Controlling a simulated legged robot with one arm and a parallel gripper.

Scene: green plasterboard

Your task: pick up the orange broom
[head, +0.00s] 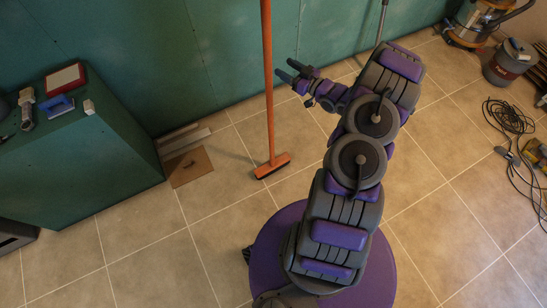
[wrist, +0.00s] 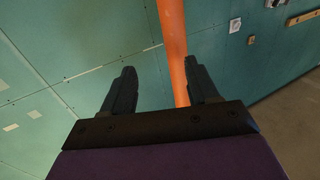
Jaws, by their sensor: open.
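The orange broom (head: 269,95) stands upright in the head view, its orange head with dark bristles (head: 272,166) on the tiled floor near the green wall. My gripper (head: 285,70) is open, just to the right of the broom's handle in the head view, with its fingers pointing left toward it. In the wrist view the orange handle (wrist: 173,50) runs down from the top edge between the two open fingers (wrist: 162,85), closer to the right finger. The fingers look empty. I cannot tell how far the handle is from the fingertips in depth.
A green plasterboard block (head: 90,150) with tools on top stands at left. Brown and pale board pieces (head: 190,168) lie by the wall. A vacuum (head: 475,22), a bucket (head: 510,62) and black cable (head: 508,117) are at right. The floor around the broom's head is mostly clear.

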